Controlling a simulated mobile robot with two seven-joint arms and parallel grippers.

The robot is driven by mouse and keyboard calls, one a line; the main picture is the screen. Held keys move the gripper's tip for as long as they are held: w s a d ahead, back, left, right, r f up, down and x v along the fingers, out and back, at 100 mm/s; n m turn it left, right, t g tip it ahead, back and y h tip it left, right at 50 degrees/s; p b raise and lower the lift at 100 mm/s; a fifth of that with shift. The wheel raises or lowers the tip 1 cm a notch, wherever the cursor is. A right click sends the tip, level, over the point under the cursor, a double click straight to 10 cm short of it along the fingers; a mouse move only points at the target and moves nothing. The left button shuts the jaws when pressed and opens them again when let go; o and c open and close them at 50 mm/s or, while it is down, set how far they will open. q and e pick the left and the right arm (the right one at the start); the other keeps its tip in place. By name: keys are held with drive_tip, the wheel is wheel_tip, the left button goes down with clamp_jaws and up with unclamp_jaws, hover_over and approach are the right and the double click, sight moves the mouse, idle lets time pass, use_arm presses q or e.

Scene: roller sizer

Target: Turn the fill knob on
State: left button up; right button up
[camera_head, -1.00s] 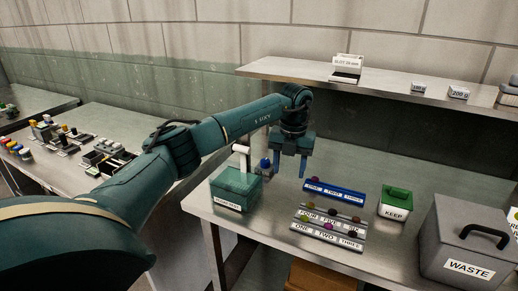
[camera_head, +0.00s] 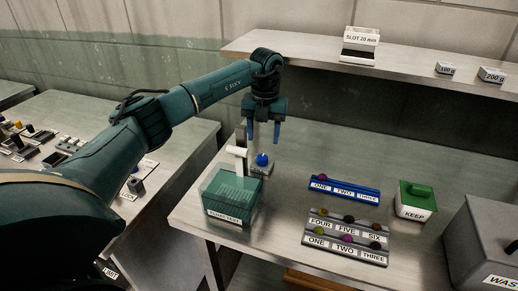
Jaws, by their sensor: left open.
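A blue knob (camera_head: 262,160) sits on a small metal fixture behind a green see-through tank (camera_head: 231,196) with a label on its front. I take it to be the fill knob. A white spout (camera_head: 236,151) stands beside the knob, over the tank. My left gripper (camera_head: 263,141) points down, open, with its blue fingertips apart. In the picture it is just above the blue knob, one fingertip to each side. I cannot tell how far it is from the knob in depth. My right gripper is not in view.
Right of the tank are a blue labelled rack (camera_head: 344,190), grey racks (camera_head: 347,238) with coloured balls, a green-lidded KEEP box (camera_head: 415,201) and a grey WASTE bin (camera_head: 490,240). A shelf (camera_head: 300,52) runs behind. Bare bench lies between the knob and the blue rack.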

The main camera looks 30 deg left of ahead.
sight(263, 157)
use_arm(q)
wheel_tip(263, 157, down, 6)
drive_tip(key=shift+s+f+p, duration=0.1)
drive_tip(key=shift+s+p, duration=0.05)
drive_tip(key=shift+p, duration=0.3)
drive_tip(key=shift+f, duration=0.45)
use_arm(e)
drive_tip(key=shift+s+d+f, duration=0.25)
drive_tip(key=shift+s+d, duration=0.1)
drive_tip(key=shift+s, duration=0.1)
use_arm(q)
drive_tip(key=c, duration=1)
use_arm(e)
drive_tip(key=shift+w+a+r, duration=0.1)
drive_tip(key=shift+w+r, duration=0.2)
